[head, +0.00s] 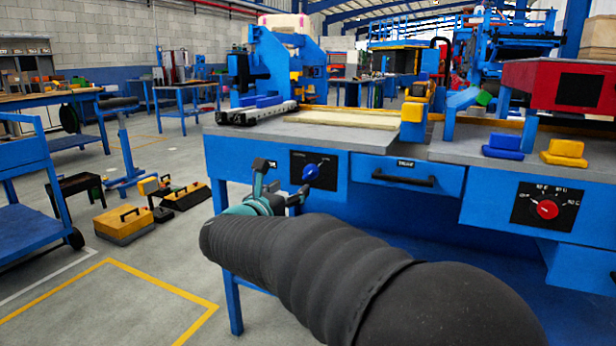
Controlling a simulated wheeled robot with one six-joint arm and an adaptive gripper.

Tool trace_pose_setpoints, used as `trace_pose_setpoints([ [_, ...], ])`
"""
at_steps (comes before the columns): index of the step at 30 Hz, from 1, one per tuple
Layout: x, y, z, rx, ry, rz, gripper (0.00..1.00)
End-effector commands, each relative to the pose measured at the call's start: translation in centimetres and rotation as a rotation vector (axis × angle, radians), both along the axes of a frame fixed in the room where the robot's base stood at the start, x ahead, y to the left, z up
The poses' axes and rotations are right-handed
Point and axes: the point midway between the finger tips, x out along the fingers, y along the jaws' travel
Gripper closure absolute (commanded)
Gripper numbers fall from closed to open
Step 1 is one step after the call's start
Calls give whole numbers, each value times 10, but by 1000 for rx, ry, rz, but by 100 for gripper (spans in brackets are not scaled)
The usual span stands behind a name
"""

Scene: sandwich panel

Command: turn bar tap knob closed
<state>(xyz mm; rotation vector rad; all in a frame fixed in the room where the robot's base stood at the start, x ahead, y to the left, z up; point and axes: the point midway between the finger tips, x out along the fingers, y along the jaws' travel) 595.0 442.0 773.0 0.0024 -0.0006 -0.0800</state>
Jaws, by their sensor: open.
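A blue knob (311,172) sits on a black dial plate (327,163) on the front of the blue workbench. The plate's markings are too small to read, so I cannot tell its exact setting. A red knob (547,209) sits on another black plate further right, with temperature-like markings around it. My gripper (281,180) is open and empty, just left of the blue knob in the picture. One finger points up and the other reaches toward the plate. Any gap in depth between finger and knob is unclear.
A drawer with a black handle (403,180) is right of the blue knob. Yellow and black toolboxes (124,224) stand on the floor at left. The floor nearer the bench is open.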

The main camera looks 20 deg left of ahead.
Motion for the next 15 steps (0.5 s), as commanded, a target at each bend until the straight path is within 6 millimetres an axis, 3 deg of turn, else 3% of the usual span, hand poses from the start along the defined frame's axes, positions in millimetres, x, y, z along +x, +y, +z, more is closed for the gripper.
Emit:
trace_pose_setpoints([
  [9, 61, -5, 0, -2, 0, -1, 35],
  [15, 89, -7, 0, -2, 0, 0, 35],
])
